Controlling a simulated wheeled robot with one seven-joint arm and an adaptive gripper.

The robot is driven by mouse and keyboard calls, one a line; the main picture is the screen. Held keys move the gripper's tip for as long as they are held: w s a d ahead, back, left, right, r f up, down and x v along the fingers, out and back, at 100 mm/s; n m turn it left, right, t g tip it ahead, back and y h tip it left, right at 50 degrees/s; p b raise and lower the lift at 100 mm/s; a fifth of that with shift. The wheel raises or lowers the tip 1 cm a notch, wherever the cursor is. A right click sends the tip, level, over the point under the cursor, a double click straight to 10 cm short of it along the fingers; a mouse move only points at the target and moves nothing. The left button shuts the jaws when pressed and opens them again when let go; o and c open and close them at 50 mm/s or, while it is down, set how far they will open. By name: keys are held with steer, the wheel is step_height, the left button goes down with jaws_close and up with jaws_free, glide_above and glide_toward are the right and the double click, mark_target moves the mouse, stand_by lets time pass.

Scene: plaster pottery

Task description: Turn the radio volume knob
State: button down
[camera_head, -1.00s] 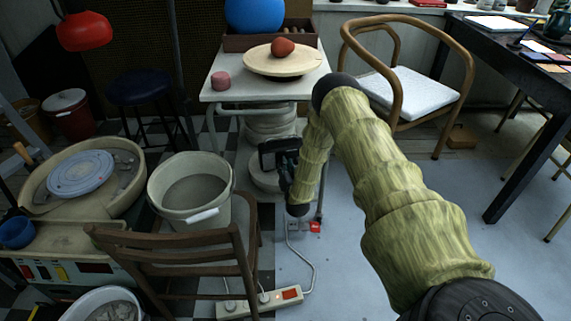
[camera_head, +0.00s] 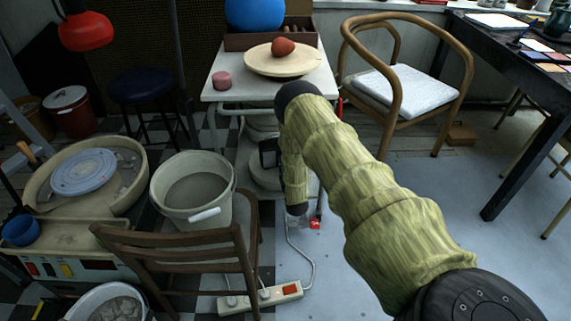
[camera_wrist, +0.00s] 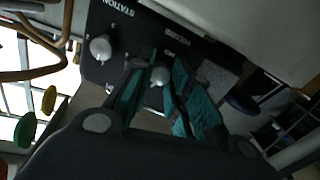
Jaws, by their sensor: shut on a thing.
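The radio (camera_wrist: 125,30) shows in the wrist view as a black panel with white lettering, including "STATION" and a partly readable volume label. A pale station knob (camera_wrist: 101,47) is at its left. The pale volume knob (camera_wrist: 160,76) sits between the teal-lined fingers of my gripper (camera_wrist: 158,82). My gripper is shut on this knob, one finger on each side. The knob's pointer angle is hard to read. In the head view, the radio and my fingers are hidden behind my arm and the white table (camera_head: 310,84).
A wooden armchair (camera_head: 463,75) is at right, a brown chair (camera_head: 170,243) and a bucket (camera_head: 165,211) at left. A power strip (camera_head: 262,299) lies on the floor. Open floor is at right.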

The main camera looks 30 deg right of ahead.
steer(key=shift+f, duration=0.1)
stand_by(0.4)
steer(key=c, duration=1.3)
jaws_free()
steer(key=shift+s, duration=0.1)
steer(key=v, duration=1.1)
steer(key=shift+s+a, duration=0.2)
steer(key=shift+s, duration=0.15)
